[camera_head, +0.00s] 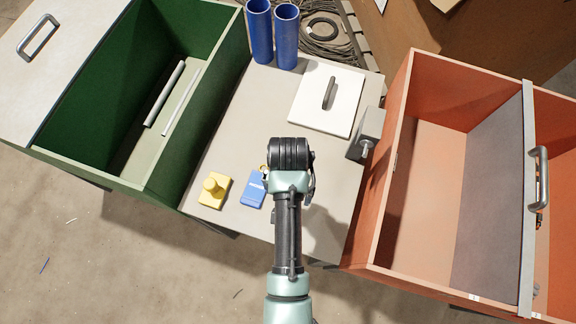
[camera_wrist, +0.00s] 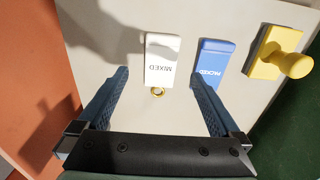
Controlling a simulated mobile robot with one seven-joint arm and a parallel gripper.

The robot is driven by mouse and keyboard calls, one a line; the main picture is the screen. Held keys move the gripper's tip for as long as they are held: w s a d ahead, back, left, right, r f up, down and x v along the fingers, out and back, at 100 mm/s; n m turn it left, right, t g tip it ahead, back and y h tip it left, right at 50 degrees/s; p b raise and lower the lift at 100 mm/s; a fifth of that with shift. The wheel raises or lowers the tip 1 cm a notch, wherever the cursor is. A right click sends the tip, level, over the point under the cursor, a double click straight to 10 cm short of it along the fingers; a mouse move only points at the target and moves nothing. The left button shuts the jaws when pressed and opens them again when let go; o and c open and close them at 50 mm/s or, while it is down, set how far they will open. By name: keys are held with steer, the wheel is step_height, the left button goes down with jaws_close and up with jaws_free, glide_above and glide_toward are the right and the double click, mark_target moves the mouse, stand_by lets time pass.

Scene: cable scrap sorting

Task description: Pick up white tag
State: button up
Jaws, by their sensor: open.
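The white tag (camera_wrist: 161,62), printed MIXED and with a small brass ring at one end, lies flat on the pale tabletop in the wrist view. My gripper (camera_wrist: 161,78) is open above it, with one finger on either side of the tag's ringed end and nothing between them. I cannot tell the exact height of the fingers over the table. In the head view my arm hides the white tag and the fingers. A blue tag (camera_wrist: 211,62), printed PACKED, lies just right of it, partly behind the right finger; it also shows in the head view (camera_head: 253,189).
A yellow stamp-like block (camera_head: 213,190) stands beside the blue tag. A green bin (camera_head: 167,198) is at left and an orange bin (camera_head: 377,226) at right. A white lid (camera_head: 309,105), a grey box (camera_head: 367,128) and two blue tubes (camera_head: 287,40) occupy the table's back.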

steer(key=shift+w+f+b, duration=0.15)
steer(key=shift+f+b, duration=0.1)
steer(key=shift+f, duration=1.35)
steer(key=shift+w+f+b, duration=0.1)
steer(key=shift+f+b, duration=0.1)
steer(key=shift+f, duration=1.35)
steer(key=shift+c, duration=0.2)
steer(key=c, duration=1.3)
step_height(320, 180, up, 10)
steer(key=shift+r+p, duration=0.1)
steer(key=shift+p, duration=0.75)
